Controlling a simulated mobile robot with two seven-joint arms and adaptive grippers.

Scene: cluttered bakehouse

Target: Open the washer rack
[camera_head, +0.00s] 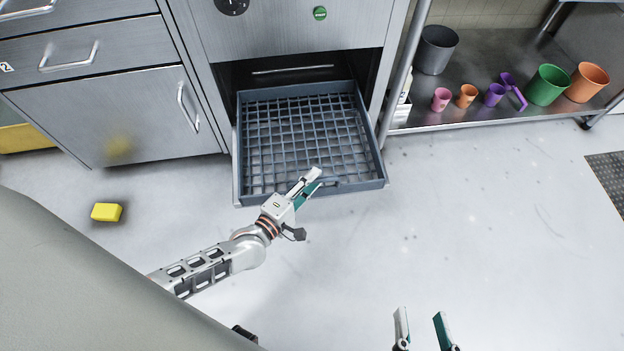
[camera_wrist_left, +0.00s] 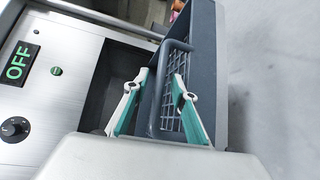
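The washer rack (camera_head: 372,182), a blue-grey tray with a grid floor, sticks far out of the opening low in the steel washer (camera_head: 290,30). My left gripper (camera_head: 316,179) is at the rack's front edge, by its bar handle (camera_head: 345,183). In the left wrist view the handle (camera_wrist_left: 158,105) passes between the left gripper's fingers (camera_wrist_left: 161,77), which stand apart; firm contact on both sides is not visible. My right gripper (camera_head: 421,318) is open and empty over the floor at the bottom of the head view.
The washer's panel reads OFF in the left wrist view. A steel shelf (camera_head: 500,122) at the right holds a grey bin (camera_head: 437,50) and several coloured cups. Steel drawers (camera_head: 85,50) stand left. A yellow block (camera_head: 107,212) lies on the floor. The floor right of the rack is clear.

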